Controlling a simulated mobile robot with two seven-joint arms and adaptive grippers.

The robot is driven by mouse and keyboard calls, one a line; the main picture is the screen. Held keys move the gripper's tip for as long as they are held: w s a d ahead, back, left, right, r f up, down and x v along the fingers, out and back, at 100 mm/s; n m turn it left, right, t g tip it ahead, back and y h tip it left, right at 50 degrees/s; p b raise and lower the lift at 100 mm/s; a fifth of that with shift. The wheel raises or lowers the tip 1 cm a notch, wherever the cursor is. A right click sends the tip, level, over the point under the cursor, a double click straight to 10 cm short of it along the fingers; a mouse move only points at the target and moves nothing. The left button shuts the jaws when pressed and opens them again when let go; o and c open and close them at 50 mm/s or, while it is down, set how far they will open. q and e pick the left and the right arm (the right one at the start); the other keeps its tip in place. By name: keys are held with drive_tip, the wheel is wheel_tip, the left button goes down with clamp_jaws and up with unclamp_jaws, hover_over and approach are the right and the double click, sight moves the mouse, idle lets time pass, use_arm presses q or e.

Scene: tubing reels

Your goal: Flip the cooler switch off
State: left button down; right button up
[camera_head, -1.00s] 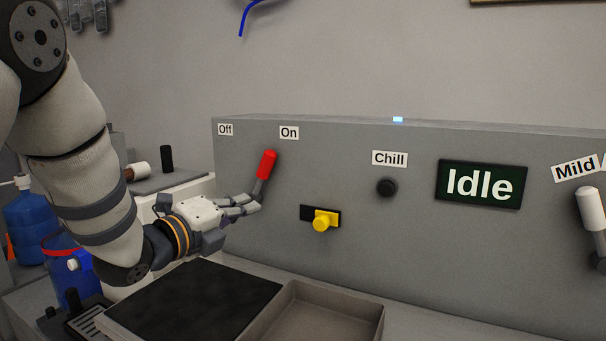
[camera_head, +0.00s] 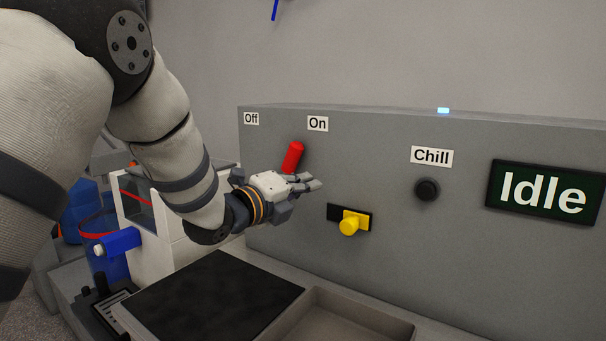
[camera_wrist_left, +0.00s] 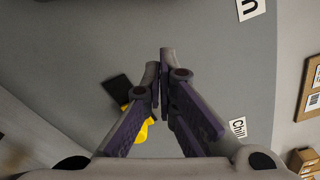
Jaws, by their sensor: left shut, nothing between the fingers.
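The cooler's red switch handle (camera_head: 292,157) on the grey panel leans up and right, toward the "On" label (camera_head: 318,124). The "Off" label (camera_head: 251,119) is further left. My left gripper (camera_head: 314,184) is shut and empty. Its fingers point right, just below the red handle, and hide the lever's lower part. I cannot tell whether they touch it. In the left wrist view the shut fingertips (camera_wrist_left: 161,68) are over the panel, and the switch is not visible there. My right gripper is not in view.
A yellow knob (camera_head: 350,223) on a black plate, a black "Chill" button (camera_head: 427,189) and an "Idle" display (camera_head: 544,192) are on the panel to the right. A black mat (camera_head: 215,300) and a grey tray (camera_head: 345,325) lie below. Blue containers stand at left.

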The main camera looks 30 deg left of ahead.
sight(312, 168)
use_arm(q)
drive_tip(key=x, duration=0.4)
drive_tip(key=shift+f, duration=0.35)
drive_tip(key=a+r, duration=0.2)
drive_tip(key=a, duration=0.1)
drive_tip(key=shift+r, duration=0.2)
drive_tip(key=shift+a, duration=0.25)
drive_tip(key=shift+f, duration=0.1)
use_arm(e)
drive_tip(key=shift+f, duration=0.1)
